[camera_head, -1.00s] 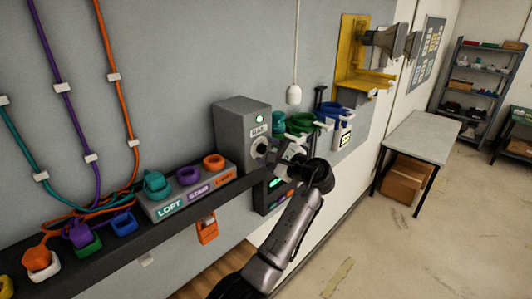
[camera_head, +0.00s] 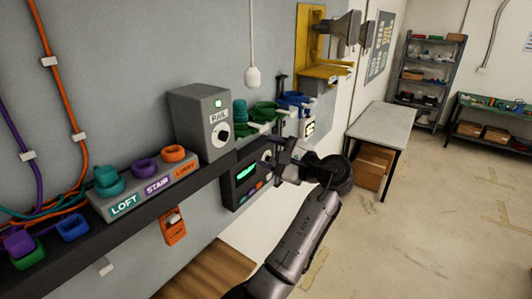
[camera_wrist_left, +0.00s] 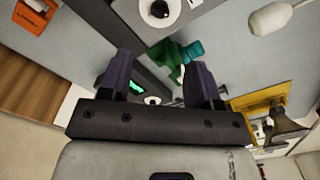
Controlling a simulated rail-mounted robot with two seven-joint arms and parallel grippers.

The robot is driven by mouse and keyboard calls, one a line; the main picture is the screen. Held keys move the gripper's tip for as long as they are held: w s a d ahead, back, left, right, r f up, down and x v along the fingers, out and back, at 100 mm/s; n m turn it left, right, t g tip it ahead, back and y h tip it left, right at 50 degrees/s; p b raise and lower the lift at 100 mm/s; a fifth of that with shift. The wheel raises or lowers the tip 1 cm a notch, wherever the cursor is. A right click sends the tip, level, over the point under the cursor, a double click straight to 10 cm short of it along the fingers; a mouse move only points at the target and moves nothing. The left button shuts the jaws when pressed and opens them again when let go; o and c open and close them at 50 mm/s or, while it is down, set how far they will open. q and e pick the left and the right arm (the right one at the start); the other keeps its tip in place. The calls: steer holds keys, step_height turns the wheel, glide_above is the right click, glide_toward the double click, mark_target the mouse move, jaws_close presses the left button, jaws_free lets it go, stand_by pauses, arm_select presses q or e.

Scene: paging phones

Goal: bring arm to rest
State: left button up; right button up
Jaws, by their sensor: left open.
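My left arm reaches up from the bottom of the head view, and its gripper (camera_head: 277,150) is in front of the wall, right of and below the grey RAIL box (camera_head: 200,122). The RAIL box has a lit green lamp and a black knob (camera_head: 220,132), which is clear of the gripper. In the left wrist view the two dark fingers (camera_wrist_left: 162,75) stand wide apart with nothing held between them. Behind them show a dark panel with a green display (camera_wrist_left: 136,86) and a green cup-like piece (camera_wrist_left: 168,56). My right gripper is not in view.
A dark shelf holds the LOFT, STAIR and LOBBY block (camera_head: 150,187) with coloured rings. An orange tag (camera_head: 173,227) hangs below. A yellow bracket with horns (camera_head: 312,45) is on the wall. A white table (camera_head: 383,125) stands right; the floor there is open.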

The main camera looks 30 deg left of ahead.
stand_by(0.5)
arm_select(q)
steer(key=d+r+n+t+h, duration=0.4)
steer(key=r+n+t+h, duration=0.1)
steer(key=n+t+h, duration=0.55)
steer(key=s+d+f+t+h, duration=0.2)
steer(key=s+d+f+h, duration=0.1)
steer(key=s+f+h, duration=0.3)
steer(key=s+f+m+g+h+p, duration=0.1)
steer(key=s+f+g, duration=0.9)
steer(key=s+f, duration=2.6)
step_height(320, 180, down, 4)
steer(key=shift+s+a+f+m+h+p, duration=0.1)
steer(key=shift+s+a+m+h+p, duration=0.3)
steer(key=shift+m+p, duration=0.3)
steer(key=shift+g, duration=0.25)
